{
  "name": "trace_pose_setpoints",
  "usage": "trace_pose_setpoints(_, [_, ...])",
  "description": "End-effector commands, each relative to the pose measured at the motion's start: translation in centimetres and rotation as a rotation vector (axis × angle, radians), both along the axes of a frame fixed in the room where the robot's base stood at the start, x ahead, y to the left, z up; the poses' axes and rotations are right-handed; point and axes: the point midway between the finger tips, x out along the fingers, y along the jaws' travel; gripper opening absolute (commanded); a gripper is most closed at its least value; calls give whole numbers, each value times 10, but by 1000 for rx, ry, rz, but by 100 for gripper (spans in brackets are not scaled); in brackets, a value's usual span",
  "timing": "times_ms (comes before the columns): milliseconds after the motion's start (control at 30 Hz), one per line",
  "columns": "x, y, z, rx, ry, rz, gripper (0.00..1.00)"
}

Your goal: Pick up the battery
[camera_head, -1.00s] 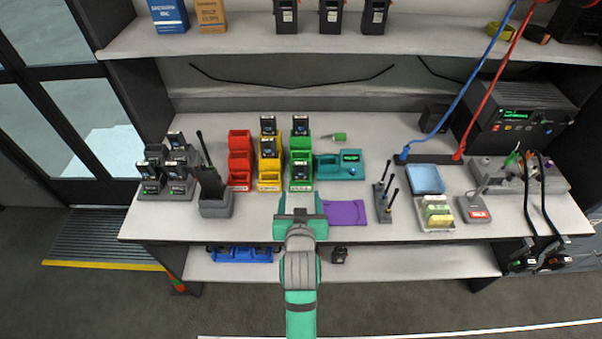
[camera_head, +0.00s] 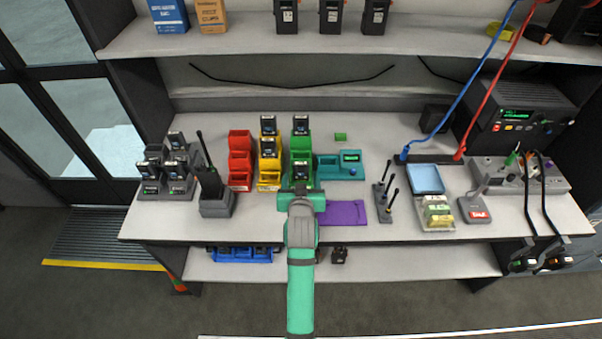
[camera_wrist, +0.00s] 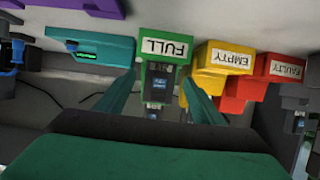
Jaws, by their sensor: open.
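Black batteries with small lit screens stand in the green bins (camera_head: 309,140); one is in the back bin (camera_head: 300,125) and another in the nearer part (camera_head: 301,170). More batteries sit in the yellow bins (camera_head: 268,125). My gripper (camera_head: 301,193) is at the front of the green bins and hides their lower front. In the wrist view, my gripper (camera_wrist: 159,80) is open, its two teal fingers apart. A battery (camera_wrist: 158,90) in the green bin labelled FULL (camera_wrist: 165,47) shows in the gap between them. I cannot tell whether the fingers reach around it.
Red bins (camera_head: 240,155), labelled FAULTY in the wrist view, stand left of the yellow ones. A teal tester (camera_head: 338,167) is just right of the green bins, with a purple mat (camera_head: 343,213) in front. A handheld radio (camera_head: 210,185) and battery charger (camera_head: 166,185) stand at the left.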

Motion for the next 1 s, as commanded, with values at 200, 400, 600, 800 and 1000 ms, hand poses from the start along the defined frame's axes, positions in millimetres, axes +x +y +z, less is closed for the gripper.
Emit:
trace_pose_setpoints(200, [1, 0, 0, 0, -1, 0, 62])
trace_pose_setpoints(400, [1, 0, 0, 0, 0, 0, 16])
trace_pose_setpoints(600, [1, 0, 0, 0, -1, 0, 15])
trace_pose_setpoints(800, [1, 0, 3, 0, -2, 0, 15])
trace_pose_setpoints(1000, [1, 0, 16, 0, -3, -1, 15])
